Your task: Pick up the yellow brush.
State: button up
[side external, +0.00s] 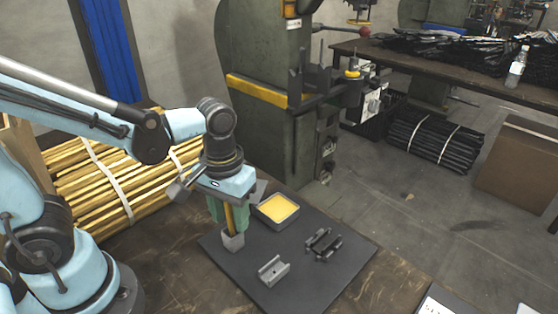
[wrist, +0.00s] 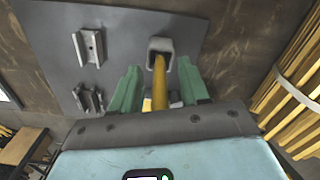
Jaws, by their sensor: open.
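The yellow brush (side external: 230,219) stands upright in a small grey square holder (side external: 232,242) on the dark mat (side external: 318,283); only its handle shows. In the wrist view the brush handle (wrist: 160,84) rises from the holder (wrist: 160,46) toward the camera, between the two green fingers. My gripper (side external: 229,214) is open around the handle, just above the holder. In the wrist view my gripper (wrist: 159,68) has a gap on each side of the handle. The brush's lower end is hidden in the holder.
A grey tray with a yellow filling (side external: 278,208) sits right beside my gripper. A grey channel block (side external: 274,270) and a dark bracket part (side external: 322,244) lie on the mat. A green press (side external: 275,100) stands behind. The mat's front right is clear.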

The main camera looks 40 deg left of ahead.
jog(key=shift+f, duration=0.1)
grip_shut()
jog(key=shift+r, duration=0.2)
dwell(0.4)
jog(key=shift+r, duration=1.8)
jog(key=s+d+r, duration=0.7)
jog(key=s+d, duration=0.1)
jog(key=shift+d, duration=0.3)
